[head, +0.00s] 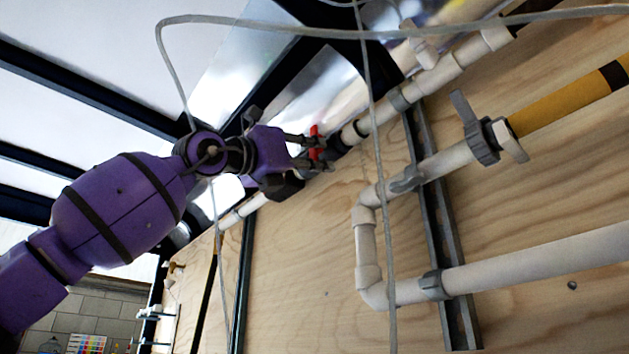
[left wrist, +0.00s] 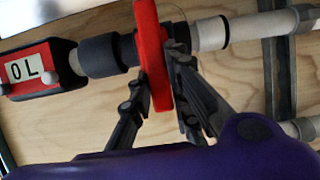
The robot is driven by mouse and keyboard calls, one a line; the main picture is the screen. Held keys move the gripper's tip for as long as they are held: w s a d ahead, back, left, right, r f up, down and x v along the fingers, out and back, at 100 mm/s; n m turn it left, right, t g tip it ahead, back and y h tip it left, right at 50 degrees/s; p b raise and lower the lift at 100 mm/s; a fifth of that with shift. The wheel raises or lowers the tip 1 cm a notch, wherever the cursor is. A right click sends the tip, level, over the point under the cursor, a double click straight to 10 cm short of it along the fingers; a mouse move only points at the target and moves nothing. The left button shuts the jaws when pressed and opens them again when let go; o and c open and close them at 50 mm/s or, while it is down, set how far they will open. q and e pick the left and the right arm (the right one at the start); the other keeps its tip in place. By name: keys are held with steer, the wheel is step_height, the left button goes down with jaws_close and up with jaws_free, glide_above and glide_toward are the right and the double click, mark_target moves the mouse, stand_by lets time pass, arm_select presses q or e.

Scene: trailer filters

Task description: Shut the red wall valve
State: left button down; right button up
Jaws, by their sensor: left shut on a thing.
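The red wall valve's handle (head: 314,140) shows as a small red piece at my left gripper in the head view. In the left wrist view the red handle (left wrist: 153,62) is a long flat bar standing across the dark and white pipe (left wrist: 242,30). My left gripper (head: 316,151) is shut on the handle, with one dark finger on each side of it in the left wrist view (left wrist: 157,78). The gripper hides part of the valve body in the head view. My right gripper is in neither view.
A red and black meter (left wrist: 30,70) reading "0 L" sits left of the valve. White pipes (head: 520,264) run along the plywood wall (head: 300,270). A grey valve (head: 484,140) joins a yellow pipe (head: 570,97). A thin cable (head: 376,200) hangs in front.

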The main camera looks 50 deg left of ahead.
arm_select(q)
steer(key=shift+s+r, duration=0.1)
steer(key=c, duration=1.6)
jaws_free()
steer(key=shift+c, duration=0.2)
steer(key=v, duration=1.2)
